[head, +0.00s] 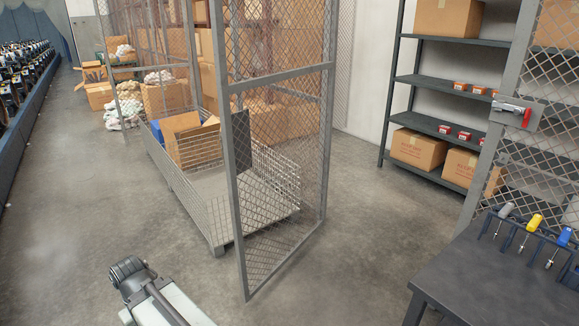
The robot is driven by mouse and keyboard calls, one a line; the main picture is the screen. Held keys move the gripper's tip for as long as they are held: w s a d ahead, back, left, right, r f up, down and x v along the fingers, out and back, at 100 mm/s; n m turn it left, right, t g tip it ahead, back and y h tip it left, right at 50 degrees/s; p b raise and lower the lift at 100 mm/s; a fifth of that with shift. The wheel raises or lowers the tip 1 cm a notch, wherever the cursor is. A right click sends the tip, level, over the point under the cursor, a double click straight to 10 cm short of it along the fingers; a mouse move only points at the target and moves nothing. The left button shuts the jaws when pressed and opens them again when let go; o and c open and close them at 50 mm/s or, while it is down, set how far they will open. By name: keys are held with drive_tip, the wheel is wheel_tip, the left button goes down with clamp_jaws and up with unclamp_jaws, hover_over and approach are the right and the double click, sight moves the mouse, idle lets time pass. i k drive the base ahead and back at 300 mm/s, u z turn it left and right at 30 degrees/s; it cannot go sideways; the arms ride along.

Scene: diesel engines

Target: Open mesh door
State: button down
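A tall grey-framed mesh panel (285,190) stands in the middle of the head view, its lower edge close to the floor. To its right is a wide gap, and then another grey-framed mesh panel (540,75) at the right edge. This one carries a latch plate (515,113) with a metal bolt and a red handle. I cannot tell for certain which panel is the door; the gap between them is open. Part of my arm shows at the bottom left, apart from both panels. My gripper's fingers are not visible.
A low wire-sided pallet cage (215,200) stands behind the middle panel. Shelving (440,85) with boxes stands behind the gap. The floor (90,215) at left is mostly clear.

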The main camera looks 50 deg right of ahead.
sight(235, 128)
drive_tip(key=z, duration=0.4)
drive_tip(key=i, duration=1)
drive_tip(key=u, duration=0.05)
